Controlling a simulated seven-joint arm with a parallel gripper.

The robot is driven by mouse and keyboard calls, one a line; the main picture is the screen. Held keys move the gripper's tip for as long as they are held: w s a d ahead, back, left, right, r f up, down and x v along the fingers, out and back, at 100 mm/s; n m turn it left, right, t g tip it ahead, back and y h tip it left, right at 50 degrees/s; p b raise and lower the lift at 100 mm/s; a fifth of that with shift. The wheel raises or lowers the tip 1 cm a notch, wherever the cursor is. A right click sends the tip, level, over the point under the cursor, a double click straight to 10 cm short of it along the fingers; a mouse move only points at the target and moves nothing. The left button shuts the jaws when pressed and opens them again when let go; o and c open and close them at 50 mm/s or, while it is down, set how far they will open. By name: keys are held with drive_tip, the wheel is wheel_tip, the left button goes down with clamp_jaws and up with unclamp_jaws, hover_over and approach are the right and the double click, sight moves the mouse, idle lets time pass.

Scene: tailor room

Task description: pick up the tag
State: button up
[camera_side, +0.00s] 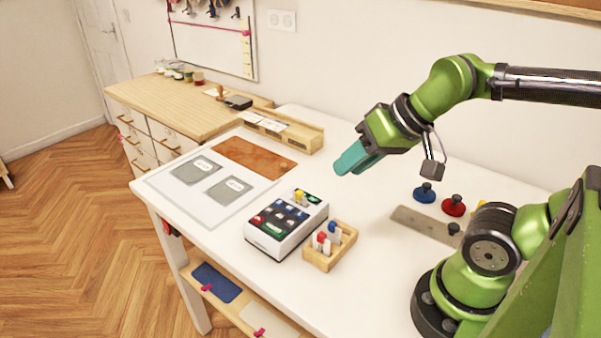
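Nothing in view is clearly labelled as the tag. Two small white labels lie on grey patches on a white sheet: the farther label (205,165) and the nearer label (234,185). The farther grey patch (188,173) and nearer grey patch (221,193) lie flat. My gripper (352,160), with teal fingers, is in the air above the table, right of the sheet and apart from everything. Its fingers overlap in this view, so any gap is hidden. I see nothing held in it.
A white box with coloured buttons (283,238) and a wooden holder with small coloured-topped pegs (322,262) stand mid-table. A brown leather piece (254,158) lies behind the sheet. Blue (424,193) and red (454,205) knobbed pieces sit near a grey strip (420,224).

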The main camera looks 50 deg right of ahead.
drive_tip(key=shift+o, duration=1.1)
drive_tip(key=n+g+h, duration=0.2)
drive_tip(key=n+g, duration=0.2)
drive_tip(key=g, duration=0.3)
hover_over(299, 192)
drive_tip(key=shift+f, duration=0.5)
wheel_tip(299, 192, down, 16)
drive_tip(key=shift+f, duration=0.2)
clamp_jaws()
